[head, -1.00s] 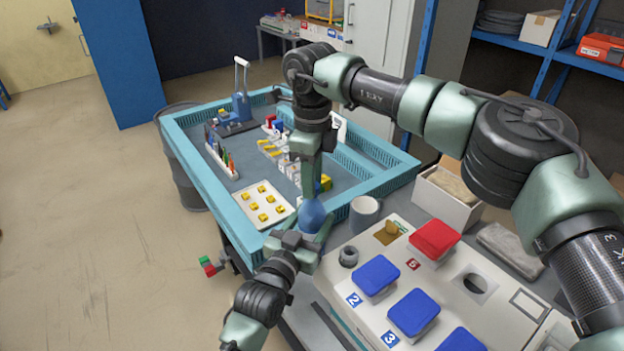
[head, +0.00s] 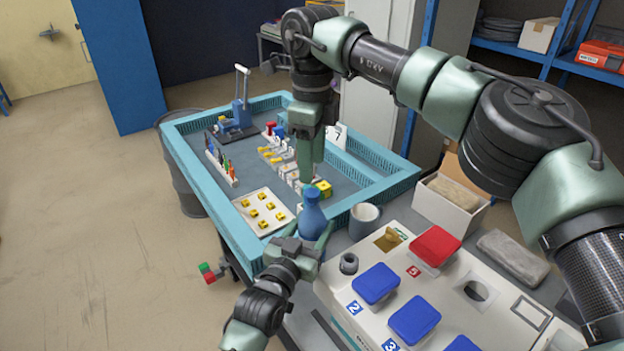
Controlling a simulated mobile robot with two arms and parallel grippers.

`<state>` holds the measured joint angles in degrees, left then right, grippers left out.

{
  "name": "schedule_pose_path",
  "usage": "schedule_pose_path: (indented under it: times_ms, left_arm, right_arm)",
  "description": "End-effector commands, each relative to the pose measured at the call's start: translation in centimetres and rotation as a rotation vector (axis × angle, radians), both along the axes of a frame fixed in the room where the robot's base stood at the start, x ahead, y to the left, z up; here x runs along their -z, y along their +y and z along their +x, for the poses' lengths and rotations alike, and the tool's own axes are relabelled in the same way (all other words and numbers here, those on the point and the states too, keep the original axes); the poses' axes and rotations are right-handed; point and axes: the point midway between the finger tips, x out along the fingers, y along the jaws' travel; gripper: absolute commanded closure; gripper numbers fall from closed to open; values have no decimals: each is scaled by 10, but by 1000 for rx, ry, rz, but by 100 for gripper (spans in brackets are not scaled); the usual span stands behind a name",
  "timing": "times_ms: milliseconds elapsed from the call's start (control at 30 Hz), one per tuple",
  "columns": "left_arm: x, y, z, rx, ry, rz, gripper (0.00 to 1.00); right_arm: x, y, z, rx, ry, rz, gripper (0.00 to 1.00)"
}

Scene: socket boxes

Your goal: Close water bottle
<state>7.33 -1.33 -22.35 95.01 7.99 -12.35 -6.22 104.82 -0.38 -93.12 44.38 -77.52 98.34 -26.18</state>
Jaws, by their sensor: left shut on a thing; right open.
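A blue water bottle (head: 312,216) stands upright at the front right corner of the teal-rimmed tray. My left gripper (head: 305,242) is shut on its lower body. The bottle's narrow top is in view just below my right gripper (head: 308,178). My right gripper points straight down over the bottle. It is open, though its fingers overlap from this angle. No separate cap can be made out, and I cannot tell whether one sits on the bottle.
A grey mug (head: 363,220) stands just right of the bottle. A teal tray (head: 195,185) behind holds a yellow-knobbed board (head: 263,211) and small tools. At the right is a white panel with a red lid (head: 435,246) and several blue lids (head: 375,282).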

Motion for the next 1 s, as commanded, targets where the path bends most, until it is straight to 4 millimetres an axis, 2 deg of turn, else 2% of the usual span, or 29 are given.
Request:
schedule_pose_path:
  times_ms: [100,300,667,700,733,767,1000]
  left_arm:
    - [0,0,0,0,1,-1,100]
    - [0,0,0,0,1,0,100]
    - [0,0,0,0,1,0,100]
    - [0,0,0,0,1,0,33]
    - [0,0,0,0,0,0,25]
    - [0,0,0,0,0,0,19]
    - [0,0,0,0,0,0,19]
  right_arm:
    - [-25,1,0,1,-3,2,47]
    - [-47,1,0,0,0,1,47]
    - [-52,1,0,0,1,0,47]
    - [-52,1,0,0,1,0,47]
    - [-52,0,0,0,1,0,47]
    - [-52,0,0,0,1,0,47]
    - [-52,0,0,0,1,0,47]
